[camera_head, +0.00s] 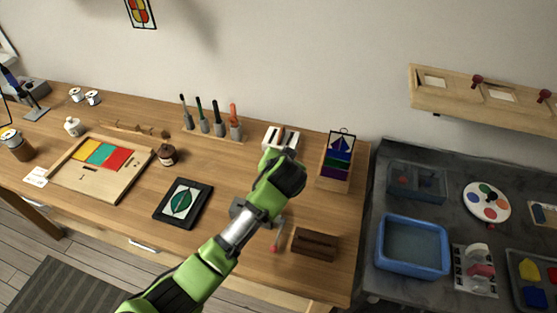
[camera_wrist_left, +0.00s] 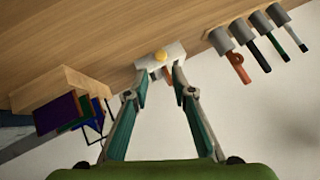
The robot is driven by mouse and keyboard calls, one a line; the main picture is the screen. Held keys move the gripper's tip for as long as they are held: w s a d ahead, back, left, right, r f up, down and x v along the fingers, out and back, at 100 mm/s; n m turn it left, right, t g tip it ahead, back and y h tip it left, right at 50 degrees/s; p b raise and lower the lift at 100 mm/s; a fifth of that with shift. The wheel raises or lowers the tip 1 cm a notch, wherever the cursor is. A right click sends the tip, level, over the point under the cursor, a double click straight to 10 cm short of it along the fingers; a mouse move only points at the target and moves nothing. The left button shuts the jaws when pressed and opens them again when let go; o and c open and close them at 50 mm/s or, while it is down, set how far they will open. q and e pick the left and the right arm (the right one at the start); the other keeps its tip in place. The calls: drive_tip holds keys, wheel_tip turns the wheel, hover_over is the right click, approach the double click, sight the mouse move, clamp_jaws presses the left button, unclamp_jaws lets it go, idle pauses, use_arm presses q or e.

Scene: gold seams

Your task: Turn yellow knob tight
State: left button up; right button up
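A small white block (camera_head: 281,136) stands at the back of the wooden bench, in front of my left gripper. The knob cannot be made out in the head view. My left gripper (camera_wrist_left: 158,83) is open, with its two fingers spread and the block just beyond the fingertips. The knob is roughly centred between the fingers, and I see no grip on it. In the head view my gripper's dark body partly hides the area in front of the block. My right gripper is not in view.
A tool rack (camera_head: 214,135) stands left of the block, and a wooden holder with coloured glass sheets (camera_head: 336,162) stands to its right. A framed green leaf panel (camera_head: 183,203) and a brown wooden box (camera_head: 314,244) lie nearer. A blue tub (camera_head: 412,272) is on the dark right-hand table.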

use_arm(q)
drive_tip(key=v, duration=0.3)
drive_tip(key=shift+s, duration=0.1)
idle(0.4)
